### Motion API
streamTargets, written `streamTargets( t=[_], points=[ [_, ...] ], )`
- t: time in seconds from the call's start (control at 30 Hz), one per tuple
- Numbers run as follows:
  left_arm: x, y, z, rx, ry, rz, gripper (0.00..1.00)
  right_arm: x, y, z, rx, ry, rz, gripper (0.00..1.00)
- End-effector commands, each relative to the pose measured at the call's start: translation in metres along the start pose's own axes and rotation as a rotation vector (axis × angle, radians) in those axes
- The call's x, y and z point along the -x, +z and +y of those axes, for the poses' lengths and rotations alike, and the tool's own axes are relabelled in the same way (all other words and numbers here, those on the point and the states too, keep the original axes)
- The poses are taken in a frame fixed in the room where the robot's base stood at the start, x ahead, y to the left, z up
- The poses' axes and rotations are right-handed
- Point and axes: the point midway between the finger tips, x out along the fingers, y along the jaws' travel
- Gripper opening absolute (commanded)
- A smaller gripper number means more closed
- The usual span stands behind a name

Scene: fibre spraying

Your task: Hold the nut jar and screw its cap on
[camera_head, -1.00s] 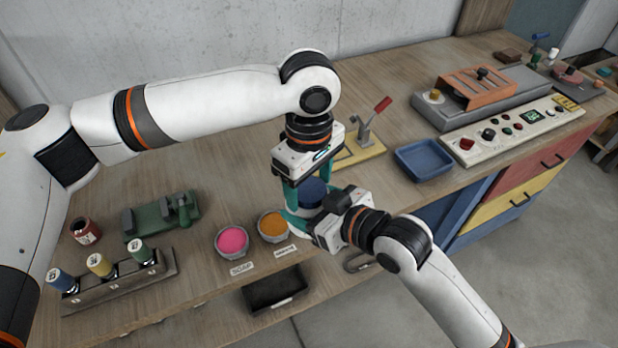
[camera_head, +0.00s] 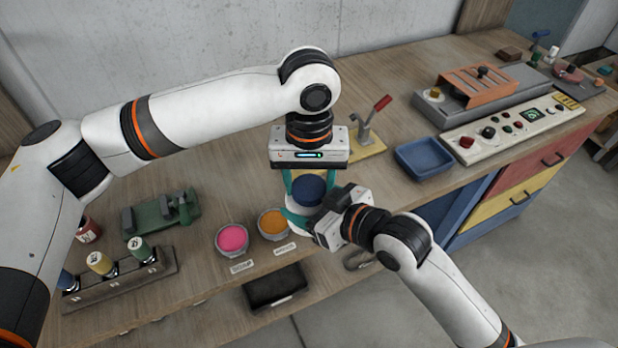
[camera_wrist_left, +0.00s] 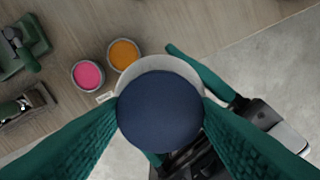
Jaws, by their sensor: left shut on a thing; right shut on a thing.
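The nut jar (camera_head: 297,216) is a pale round jar near the front edge of the bench in the head view. My right gripper (camera_head: 297,222) comes in from the right, shut around the jar body.
A pink bowl (camera_head: 232,239) and an orange bowl (camera_head: 273,223) stand left of the jar. A blue tray (camera_head: 424,158) and control panel (camera_head: 510,129) lie right.

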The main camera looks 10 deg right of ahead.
Motion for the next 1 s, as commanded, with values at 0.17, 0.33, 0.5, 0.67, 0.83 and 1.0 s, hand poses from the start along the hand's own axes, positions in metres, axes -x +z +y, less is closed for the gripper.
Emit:
streamTargets(
  t=[0.17, 0.33, 0.5, 0.67, 0.83, 1.0],
  points=[
    [0.0, 0.0, 0.0, -0.003, -0.001, -0.001, 0.26, 0.0, 0.001, 0.001, 0.0, 0.001, -0.001, 0.06],
    [0.0, 0.001, 0.0, -0.001, -0.001, -0.002, 0.68, 0.0, 0.001, 0.001, 0.0, 0.001, -0.001, 0.06],
    [0.0, 0.0, 0.0, 0.0, 0.0, -0.001, 0.75, 0.0, 0.001, 0.0, 0.0, 0.001, -0.002, 0.06],
    [0.001, 0.0, 0.0, 0.0, 0.0, -0.001, 0.75, 0.0, 0.001, 0.0, 0.0, 0.0, -0.002, 0.06],
    [0.014, 0.001, 0.0, 0.0, -0.002, -0.003, 0.75, 0.0, 0.001, 0.0, 0.0, 0.0, -0.002, 0.06],
    [0.037, 0.001, 0.0, 0.001, -0.001, -0.003, 0.75, 0.0, 0.001, 0.0, 0.0, 0.0, -0.002, 0.06]
  ],
)
